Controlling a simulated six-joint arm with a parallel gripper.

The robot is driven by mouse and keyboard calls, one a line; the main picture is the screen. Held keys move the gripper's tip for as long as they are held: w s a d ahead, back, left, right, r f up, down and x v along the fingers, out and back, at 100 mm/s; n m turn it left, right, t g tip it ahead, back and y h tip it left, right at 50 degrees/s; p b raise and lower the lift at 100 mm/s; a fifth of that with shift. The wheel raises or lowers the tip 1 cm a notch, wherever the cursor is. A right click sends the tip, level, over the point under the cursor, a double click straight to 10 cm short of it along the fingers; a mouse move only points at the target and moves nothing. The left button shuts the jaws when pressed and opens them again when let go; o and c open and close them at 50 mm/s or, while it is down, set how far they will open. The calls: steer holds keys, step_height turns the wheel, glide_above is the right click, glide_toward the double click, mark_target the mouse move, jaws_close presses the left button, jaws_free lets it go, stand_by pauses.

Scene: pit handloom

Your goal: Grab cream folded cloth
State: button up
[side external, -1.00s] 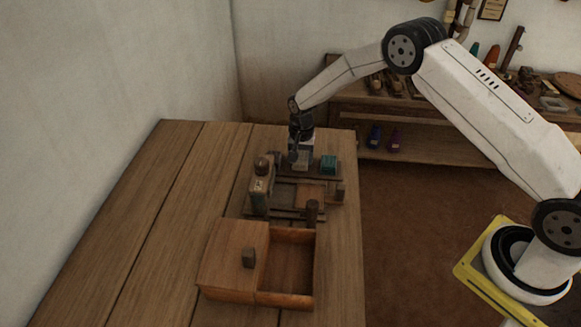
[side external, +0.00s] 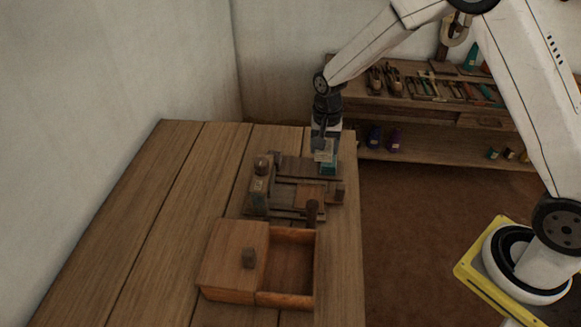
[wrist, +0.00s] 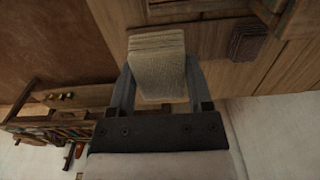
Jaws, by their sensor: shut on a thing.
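The cream folded cloth (wrist: 158,65) is held between the two fingers of my gripper (wrist: 160,88) in the wrist view. In the side external view my gripper (side external: 326,140) is at the far right end of the table, shut on the cloth (side external: 324,155). The cloth is above or just in front of a teal block-like thing (side external: 328,169), which it partly hides. I cannot tell whether the two touch.
A small wooden loom frame (side external: 296,190) with upright posts stands on the table (side external: 170,215). In front of it is a wooden box (side external: 287,265) with its lid part to the left. A shelf (side external: 440,150) with tools stands behind. The table's left side is clear.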

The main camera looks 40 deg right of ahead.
steer(key=shift+s+r, duration=0.4)
steer(key=shift+s, duration=0.5)
steer(key=shift+s+r, duration=0.35)
steer(key=shift+s, duration=0.55)
steer(key=shift+s+r, duration=0.4)
steer(key=shift+s, duration=0.5)
